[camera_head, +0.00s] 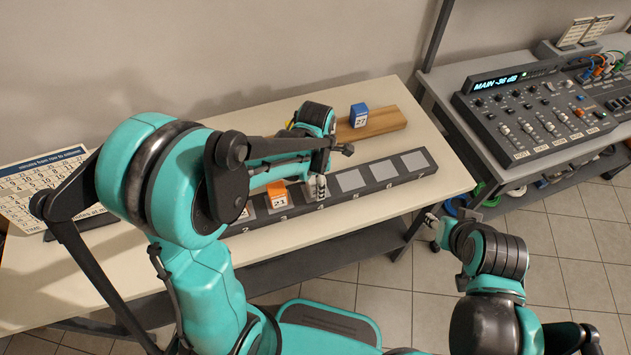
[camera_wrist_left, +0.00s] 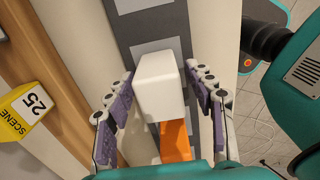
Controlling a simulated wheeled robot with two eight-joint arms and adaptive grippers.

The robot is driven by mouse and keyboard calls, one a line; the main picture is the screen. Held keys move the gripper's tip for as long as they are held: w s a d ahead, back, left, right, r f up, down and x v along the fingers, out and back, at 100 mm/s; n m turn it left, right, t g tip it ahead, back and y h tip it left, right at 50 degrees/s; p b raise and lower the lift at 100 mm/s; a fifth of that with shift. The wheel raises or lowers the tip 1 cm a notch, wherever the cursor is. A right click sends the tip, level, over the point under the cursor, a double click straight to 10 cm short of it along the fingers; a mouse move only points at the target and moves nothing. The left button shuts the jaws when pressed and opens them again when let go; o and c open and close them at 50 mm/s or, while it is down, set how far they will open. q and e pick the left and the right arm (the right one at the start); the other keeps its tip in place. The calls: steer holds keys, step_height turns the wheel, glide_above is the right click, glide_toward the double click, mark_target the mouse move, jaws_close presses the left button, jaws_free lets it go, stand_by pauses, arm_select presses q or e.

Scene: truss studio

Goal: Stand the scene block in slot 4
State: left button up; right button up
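A plain white block (camera_wrist_left: 160,85) stands between the purple-padded fingers of my left gripper (camera_wrist_left: 160,95) in the left wrist view. In the head view my left gripper (camera_head: 318,185) is low over the dark slot rack (camera_head: 330,202), just right of the orange block marked 21 (camera_head: 277,195). That orange block (camera_wrist_left: 175,140) is beside the white one. A yellow block reading SCENE 25 (camera_wrist_left: 27,110) is on the wooden board in the wrist view. My right gripper (camera_head: 436,230) is empty, its fingers apart, off the table's front edge.
A blue block marked 27 (camera_head: 359,115) sits on the wooden board (camera_head: 385,121) behind the rack. Several grey slot panels right of my left gripper are bare (camera_head: 383,170). A calendar sheet (camera_head: 40,190) is at the left. A mixing console (camera_head: 535,112) stands on another table at right.

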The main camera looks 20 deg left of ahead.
arm_select(q)
steer(key=shift+r, duration=0.1)
steer(key=shift+r, duration=0.25)
step_height(320, 180, up, 11)
steer(key=p, duration=0.3)
steer(key=shift+p, duration=0.4)
steer(key=shift+r, duration=0.25)
steer(key=shift+s+a+r+m, duration=0.1)
steer(key=shift+s+r+m, duration=0.05)
steer(key=shift+r+m, duration=0.15)
steer(key=s+a+r+m+t, duration=0.2)
steer(key=s+m, duration=0.3)
steer(key=m, duration=0.7)
steer(key=s+a+r+m+t, duration=0.1)
steer(key=s+m+t, duration=0.4)
steer(key=m, duration=0.7)
steer(key=shift+a+r, duration=0.35)
steer(key=shift+a, duration=0.4)
